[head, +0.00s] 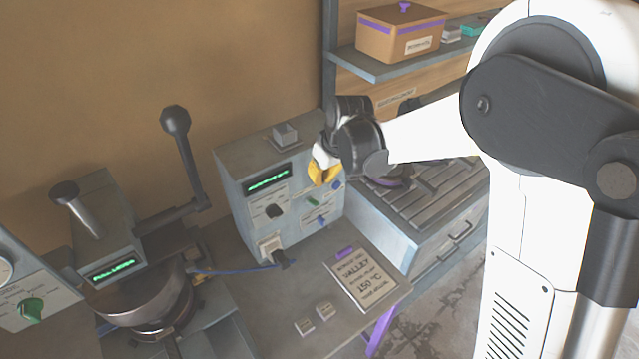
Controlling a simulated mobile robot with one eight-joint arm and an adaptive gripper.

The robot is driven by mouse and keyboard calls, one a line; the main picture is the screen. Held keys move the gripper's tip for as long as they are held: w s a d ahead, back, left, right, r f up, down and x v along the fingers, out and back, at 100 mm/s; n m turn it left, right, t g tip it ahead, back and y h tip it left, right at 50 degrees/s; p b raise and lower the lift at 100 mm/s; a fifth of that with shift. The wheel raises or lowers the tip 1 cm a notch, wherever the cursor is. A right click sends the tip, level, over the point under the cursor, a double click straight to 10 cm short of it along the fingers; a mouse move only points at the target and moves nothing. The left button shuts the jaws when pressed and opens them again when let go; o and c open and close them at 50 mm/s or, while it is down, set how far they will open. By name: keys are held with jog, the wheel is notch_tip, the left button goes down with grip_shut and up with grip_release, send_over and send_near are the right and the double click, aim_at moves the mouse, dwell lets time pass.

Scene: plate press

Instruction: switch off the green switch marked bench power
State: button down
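A grey control box (284,187) stands on the bench with a green display, a dark knob (274,211) and small coloured switches on its front. A small green switch (312,201) is on the right part of that front, and a blue one (321,221) is below it. The "bench power" marking is too small to read, and I cannot tell the switch's position. My gripper (322,168) is at the upper right of the box front, above the green switch. A yellow part shows at its tip; its fingers are too unclear to tell open from shut.
A plug with a cable (271,248) sits low on the box front. A lever press (115,240) stands left, and another panel has a green knob (30,309). A sign (365,279) lies on the bench. A grooved bench top (425,195) and shelf (375,68) are right.

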aim_at(313, 202)
jog(key=x, duration=0.8)
jog(key=shift+f+b, duration=0.3)
jog(key=shift+b, duration=0.1)
jog(key=shift+s+d+f+t+y+b, duration=0.15)
jog(key=shift+t+y+b, duration=0.35)
jog(key=shift+b, duration=0.6)
jog(key=shift+s+d+f+t+y+b, duration=0.15)
jog(key=shift+f+t+y+b, duration=0.15)
jog(key=shift+t+b, duration=0.55)
jog(key=t+y+b, duration=0.1)
jog(key=b, duration=0.1)
jog(key=f+t+b, duration=0.1)
jog(key=b, duration=0.2)
jog(key=shift+s+d+y, duration=0.2)
jog(key=shift+s+y, duration=0.15)
jog(key=shift+y, duration=0.05)
jog(key=shift+s+d+f+b, duration=0.1)
jog(key=shift+s+f+b, duration=0.25)
jog(key=shift+b, duration=0.95)
jog(key=shift+w, duration=0.15)
jog(key=shift+w+a+r, duration=0.3)
jog(key=shift+w+a, duration=0.1)
jog(key=shift+w, duration=0.2)
